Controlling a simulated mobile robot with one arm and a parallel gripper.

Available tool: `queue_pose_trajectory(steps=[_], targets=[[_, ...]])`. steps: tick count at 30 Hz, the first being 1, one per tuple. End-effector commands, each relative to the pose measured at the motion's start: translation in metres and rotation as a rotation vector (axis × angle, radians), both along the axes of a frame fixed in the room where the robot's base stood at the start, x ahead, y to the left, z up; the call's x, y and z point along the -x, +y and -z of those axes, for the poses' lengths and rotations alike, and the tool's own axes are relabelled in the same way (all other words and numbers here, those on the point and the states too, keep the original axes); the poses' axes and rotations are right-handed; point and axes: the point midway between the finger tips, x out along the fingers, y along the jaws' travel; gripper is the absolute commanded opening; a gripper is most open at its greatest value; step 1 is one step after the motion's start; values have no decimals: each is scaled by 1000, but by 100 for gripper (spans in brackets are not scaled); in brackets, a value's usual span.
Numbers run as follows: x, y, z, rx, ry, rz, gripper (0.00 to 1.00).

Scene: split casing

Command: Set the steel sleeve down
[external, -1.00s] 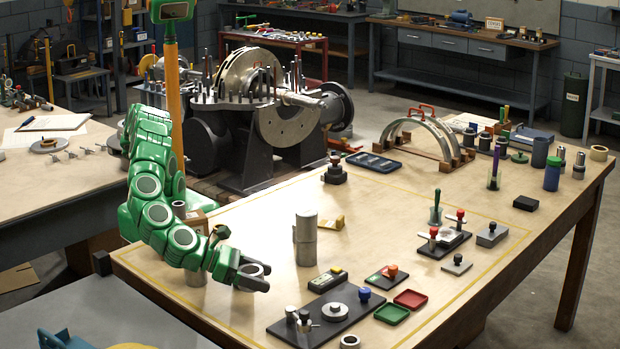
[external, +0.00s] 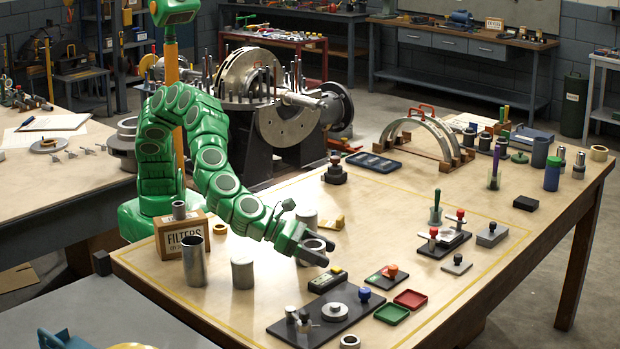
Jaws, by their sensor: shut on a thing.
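My gripper (external: 318,253) is over the left-middle part of the wooden table, with its fingers pointing right and toward the camera. It is shut on the steel sleeve (external: 313,244), whose round grey rim shows between the fingers. The fingers hide most of the sleeve's body, so I cannot tell whether its lower end touches the table. Just behind my gripper stands an upright grey steel cylinder (external: 306,219), its lower part hidden.
An open steel tube (external: 194,263) and a short grey cylinder (external: 242,273) stand left of my gripper, by the FILTERS box (external: 181,236).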

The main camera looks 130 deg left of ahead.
Motion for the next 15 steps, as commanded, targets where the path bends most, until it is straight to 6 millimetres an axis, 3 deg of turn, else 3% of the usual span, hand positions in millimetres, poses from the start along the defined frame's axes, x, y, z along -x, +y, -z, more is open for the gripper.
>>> queue_pose_trajectory(steps=[6, 15], targets=[[-6, 41, -6, 2, -3, 89, 14], [1, 81, -13, 5, -3, 238, 14]])
